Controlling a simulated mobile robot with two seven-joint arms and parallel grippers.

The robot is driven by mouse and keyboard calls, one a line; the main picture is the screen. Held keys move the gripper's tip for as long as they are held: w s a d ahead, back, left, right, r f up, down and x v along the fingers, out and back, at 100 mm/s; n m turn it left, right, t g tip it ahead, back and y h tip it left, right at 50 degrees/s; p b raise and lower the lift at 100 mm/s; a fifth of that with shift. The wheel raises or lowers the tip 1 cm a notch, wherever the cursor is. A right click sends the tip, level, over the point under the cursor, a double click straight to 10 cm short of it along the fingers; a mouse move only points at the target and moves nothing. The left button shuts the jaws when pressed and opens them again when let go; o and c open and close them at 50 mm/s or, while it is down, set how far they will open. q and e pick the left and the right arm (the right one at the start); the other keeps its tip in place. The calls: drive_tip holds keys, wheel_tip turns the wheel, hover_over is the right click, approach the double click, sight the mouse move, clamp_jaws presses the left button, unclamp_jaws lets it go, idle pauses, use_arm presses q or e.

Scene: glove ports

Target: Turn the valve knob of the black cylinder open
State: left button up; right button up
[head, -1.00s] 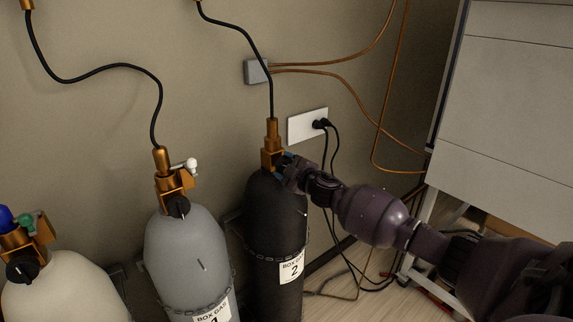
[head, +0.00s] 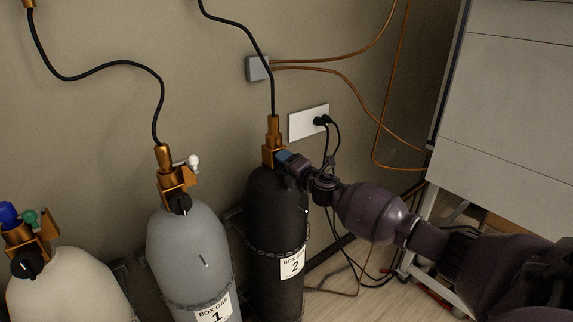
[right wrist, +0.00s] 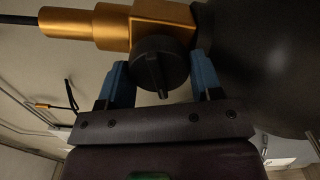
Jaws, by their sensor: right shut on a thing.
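The black cylinder (head: 272,215) stands upright against the wall, with a "BOX GAS 2" label and a brass valve (head: 272,135) on top. Its round black valve knob (right wrist: 160,64) shows in the right wrist view, with its pointer ridge towards the gripper's palm. My right gripper (head: 284,157) reaches in from the right at the valve. Its blue fingers stand on either side of the knob and it is shut on it. In the head view the gripper hides the knob. My left gripper is not in view.
A grey cylinder (head: 190,245) labelled 1 and a cream cylinder (head: 70,290) stand to the left. A black hose (head: 257,50) rises from the black cylinder's valve. A wall socket (head: 308,123) with plugged cables is just right of it. A light cabinet (head: 505,110) stands at the right.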

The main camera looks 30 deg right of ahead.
drive_tip(key=n, duration=0.3)
drive_tip(key=shift+f, duration=0.1)
drive_tip(key=n, duration=0.9)
drive_tip(key=shift+d+f, duration=0.15)
drive_tip(key=shift+n, duration=0.4)
drive_tip(key=o, duration=0.7)
drive_tip(key=shift+o, duration=0.9)
